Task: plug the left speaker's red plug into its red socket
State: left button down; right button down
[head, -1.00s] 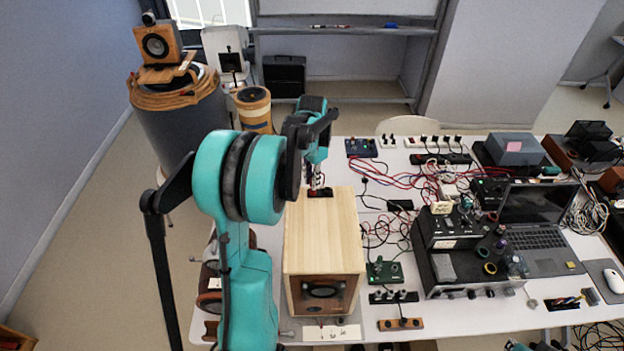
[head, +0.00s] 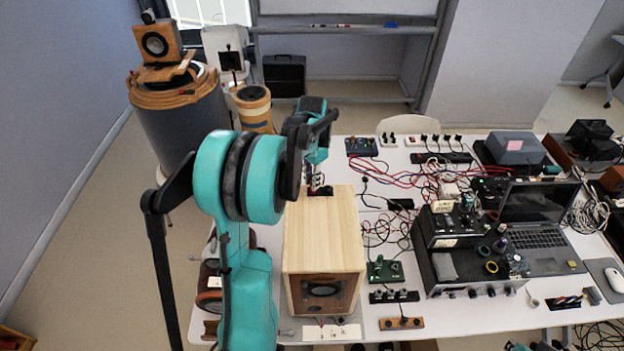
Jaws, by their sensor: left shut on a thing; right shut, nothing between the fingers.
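The left speaker (head: 323,240) is a light wooden box on the white table, with its dark round driver facing the front. A small dark panel (head: 320,191) shows at its back top edge. My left gripper (head: 318,181) points down just behind that edge. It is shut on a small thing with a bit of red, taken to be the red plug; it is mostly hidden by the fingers. The red socket cannot be made out. My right gripper (head: 545,346) shows only in part at the bottom edge, away from the speaker, and is shut and empty.
A black amplifier (head: 462,268), a laptop (head: 537,232) and a green circuit board (head: 385,271) stand right of the speaker. Red and black cables (head: 400,182) lie tangled behind them. A power strip (head: 433,141) lies at the back. A small white card (head: 332,332) lies in front of the speaker.

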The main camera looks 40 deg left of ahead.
pick_arm(q)
jog(key=shift+f, duration=0.35)
jog(key=c, duration=1.4)
grip_release()
jog(key=shift+r+p, duration=2.25)
jog(key=shift+r, duration=1.55)
jog(key=shift+f, duration=0.1)
